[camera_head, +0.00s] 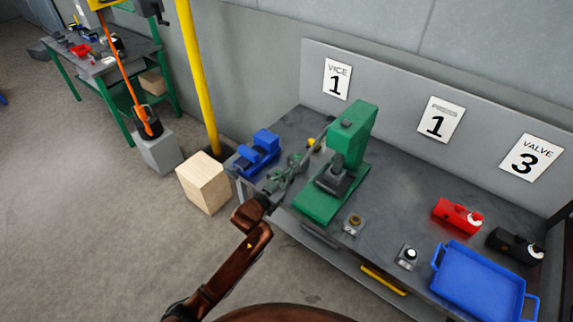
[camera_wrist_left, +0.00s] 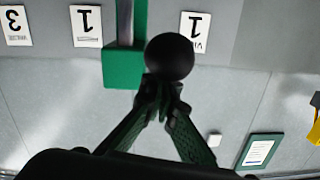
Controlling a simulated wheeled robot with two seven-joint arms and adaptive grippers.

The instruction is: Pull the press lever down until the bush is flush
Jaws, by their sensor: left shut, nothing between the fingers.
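The green press (camera_head: 352,135) stands on the grey bench, its ram area (camera_head: 335,180) dark and small. A thin grey lever (camera_head: 322,131) slopes from its head down to the left, toward my left gripper. My left gripper (camera_head: 302,158) is shut and empty beside the press. In the left wrist view, its closed fingertips (camera_wrist_left: 161,88) are at the edge of a dark round knob (camera_wrist_left: 170,57); I cannot tell whether they touch. The green press head (camera_wrist_left: 124,68) is behind the knob. I cannot make out the bush under the ram. My right gripper is not in view.
A blue vice (camera_head: 258,152) stands left of the press. A small block with a brass ring (camera_head: 353,223) and a button box (camera_head: 408,257) sit near the front edge. Red (camera_head: 457,215) and black (camera_head: 514,244) valves and a blue tray (camera_head: 480,285) lie to the right.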

